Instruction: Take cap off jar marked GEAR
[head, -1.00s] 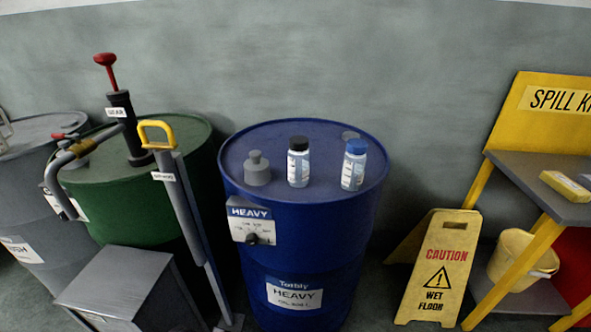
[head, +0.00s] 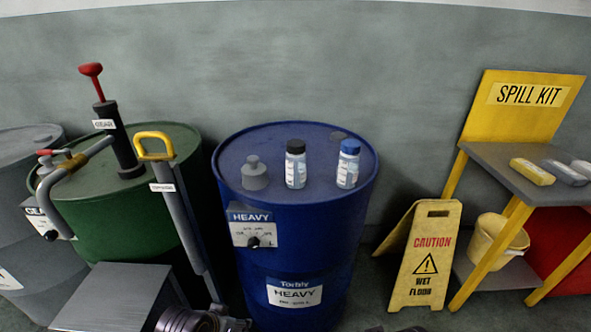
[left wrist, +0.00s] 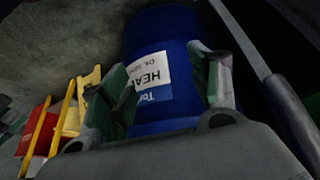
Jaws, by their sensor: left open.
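Two small clear jars with white labels stand upright on top of the blue drum (head: 225,180), one with a black cap (head: 295,146) and one with a blue cap (head: 349,147). The black-capped jar (head: 296,174) stands left of the blue-capped jar (head: 346,176). Both caps are on. The jar labels are too small to read. My left gripper (left wrist: 162,92) is open and empty in the left wrist view, facing the blue drum's HEAVY label, below the jars. The head view shows only part of my left arm at the bottom edge. My right gripper is not in view.
A grey spout fitting (head: 254,174) stands left of the jars. The green drum (head: 110,205) at left has a red-handled pump (head: 120,140) marked GEAR. A wet-floor sign (head: 428,262) and spill kit table (head: 500,170) are right.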

